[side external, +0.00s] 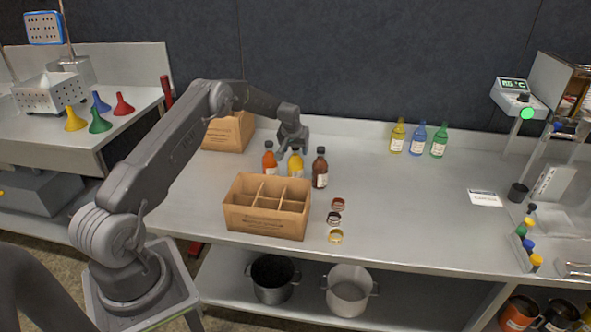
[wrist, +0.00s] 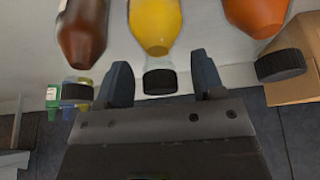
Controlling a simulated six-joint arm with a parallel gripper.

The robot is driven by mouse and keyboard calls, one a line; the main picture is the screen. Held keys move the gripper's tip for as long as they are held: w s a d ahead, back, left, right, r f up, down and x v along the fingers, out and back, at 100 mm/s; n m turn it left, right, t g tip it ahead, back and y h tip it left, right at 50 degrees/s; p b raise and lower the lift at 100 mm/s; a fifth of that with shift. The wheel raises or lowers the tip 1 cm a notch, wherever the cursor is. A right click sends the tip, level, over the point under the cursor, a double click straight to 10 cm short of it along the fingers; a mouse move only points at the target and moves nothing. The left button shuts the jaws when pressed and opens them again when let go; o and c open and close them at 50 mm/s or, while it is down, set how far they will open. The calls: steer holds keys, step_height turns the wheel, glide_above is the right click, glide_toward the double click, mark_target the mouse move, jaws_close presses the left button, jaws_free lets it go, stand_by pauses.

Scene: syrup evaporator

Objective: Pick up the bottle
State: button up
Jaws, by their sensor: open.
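Three capped bottles stand in a row on the steel bench: an orange one (side external: 269,163), a yellow one (side external: 295,168) and a brown one (side external: 320,172). My gripper (side external: 291,152) is above and behind them, pointing down near the yellow bottle's top. In the wrist view, my open gripper (wrist: 161,85) has a finger on each side of the yellow bottle's black cap (wrist: 160,82), with gaps on both sides. The yellow bottle (wrist: 155,25) is in the middle, the brown bottle (wrist: 82,32) left, the orange bottle (wrist: 257,15) right. Whether the fingers reach fully around the neck is unclear.
An open divided cardboard box (side external: 266,221) stands in front of the bottles, with several loose lids (side external: 334,218) to its right. Another cardboard box (side external: 228,132) is behind left. Yellow, blue and green bottles (side external: 418,139) stand at the back.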

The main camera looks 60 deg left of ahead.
jaws_close()
stand_by(0.5)
steer(key=shift+r, duration=0.15)
